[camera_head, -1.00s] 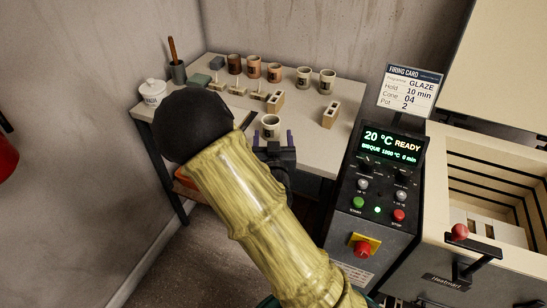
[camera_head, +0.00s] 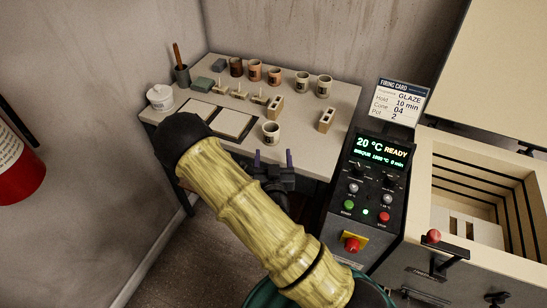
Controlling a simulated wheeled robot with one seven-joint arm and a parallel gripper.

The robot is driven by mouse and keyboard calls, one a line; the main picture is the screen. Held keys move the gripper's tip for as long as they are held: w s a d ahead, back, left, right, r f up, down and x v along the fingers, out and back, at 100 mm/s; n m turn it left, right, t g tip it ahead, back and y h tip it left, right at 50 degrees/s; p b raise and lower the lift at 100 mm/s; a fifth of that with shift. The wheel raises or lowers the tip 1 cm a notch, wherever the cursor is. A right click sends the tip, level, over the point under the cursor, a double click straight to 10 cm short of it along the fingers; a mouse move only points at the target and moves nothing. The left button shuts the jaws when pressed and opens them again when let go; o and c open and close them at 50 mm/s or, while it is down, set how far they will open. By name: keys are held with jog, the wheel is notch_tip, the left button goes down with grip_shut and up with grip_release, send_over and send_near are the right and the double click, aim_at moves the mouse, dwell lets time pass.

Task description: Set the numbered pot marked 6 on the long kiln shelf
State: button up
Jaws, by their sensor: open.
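A pale pot (camera_head: 271,132) with a dark mark stands upright near the table's front edge; I cannot read its number. My gripper (camera_head: 273,157) is open and empty, its two purple fingers apart, just in front of and below that pot in the picture. Other pots stand along the back: a dark brown one (camera_head: 236,66), two terracotta ones (camera_head: 254,70) (camera_head: 274,75) and two pale ones (camera_head: 302,81) (camera_head: 323,86). Their numbers are too small to read. Two flat pale slabs (camera_head: 235,123) (camera_head: 198,109) lie on the table; I cannot tell whether either is the long kiln shelf.
Small stilts (camera_head: 239,94) and two hollow blocks (camera_head: 275,106) (camera_head: 326,119) stand on the table (camera_head: 340,103). A white lidded jar (camera_head: 160,97) stands at left. The control panel (camera_head: 375,180) and open kiln (camera_head: 425,195) are at right. A red extinguisher (camera_head: 18,165) hangs at far left.

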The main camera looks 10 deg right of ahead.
jog(key=p+v, duration=0.2)
jog(key=v, duration=0.1)
jog(key=shift+d, duration=0.1)
dwell(0.6)
jog(key=s+d+r+n+g+y, duration=0.2)
jog(key=s+r+g+y, duration=0.1)
jog(key=s+r+g, duration=0.8)
jog(key=s+g, duration=0.2)
jog(key=g, duration=0.2)
jog(key=shift+s+d+y, duration=0.3)
jog(key=shift+y, duration=0.1)
jog(key=shift+o, duration=0.4)
